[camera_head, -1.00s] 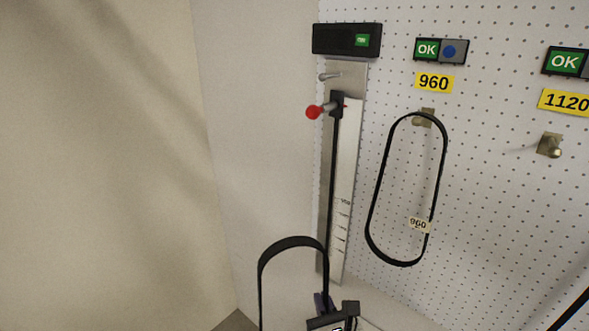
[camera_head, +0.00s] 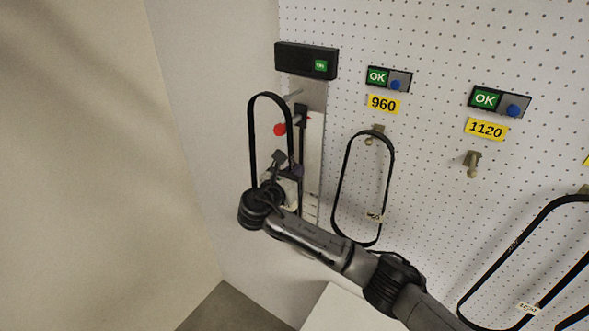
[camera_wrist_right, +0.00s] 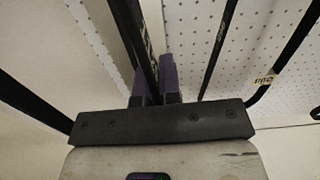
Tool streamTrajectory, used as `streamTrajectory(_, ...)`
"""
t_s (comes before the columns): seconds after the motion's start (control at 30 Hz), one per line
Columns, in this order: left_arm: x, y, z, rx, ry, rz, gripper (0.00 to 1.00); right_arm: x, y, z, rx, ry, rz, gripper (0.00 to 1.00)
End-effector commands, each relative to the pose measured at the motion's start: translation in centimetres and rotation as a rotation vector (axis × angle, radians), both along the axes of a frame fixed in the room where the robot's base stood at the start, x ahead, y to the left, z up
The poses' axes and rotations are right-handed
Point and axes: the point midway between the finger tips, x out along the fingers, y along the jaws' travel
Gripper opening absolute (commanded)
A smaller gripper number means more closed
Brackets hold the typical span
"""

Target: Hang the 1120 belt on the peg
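My right gripper (camera_head: 287,170) is shut on a black belt loop (camera_head: 252,140) and holds it upright in front of the measuring gauge (camera_head: 313,150). In the right wrist view the belt (camera_wrist_right: 135,40) passes between the purple fingers (camera_wrist_right: 154,85). No readable number shows on the held belt. Its top is close to the gauge's upper pin (camera_head: 293,95); I cannot tell whether they touch. The 1120 peg (camera_head: 472,165), below the yellow 1120 label (camera_head: 486,130), is bare and stands well to the right of the gripper. My left gripper is out of view.
The 960 belt (camera_head: 337,195) hangs on the 960 peg (camera_head: 377,131), between the gauge and the 1120 peg. Larger belts (camera_head: 500,262) hang at the lower right. A plain wall (camera_head: 210,120) stands at the left. Pegboard around the 1120 peg is clear.

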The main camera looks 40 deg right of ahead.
Motion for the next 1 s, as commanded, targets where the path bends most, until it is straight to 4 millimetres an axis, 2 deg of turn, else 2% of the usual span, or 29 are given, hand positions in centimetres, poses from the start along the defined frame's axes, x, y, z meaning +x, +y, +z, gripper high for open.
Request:
streamTrajectory(0.37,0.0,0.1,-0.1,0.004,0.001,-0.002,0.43,0.7,-1.9,-0.2,0.000,0.001,-0.001,0.00)
streamTrajectory(1.0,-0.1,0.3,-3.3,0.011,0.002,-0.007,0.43,2.1,-5.3,-0.8,0.000,-0.001,0.000,0.00)
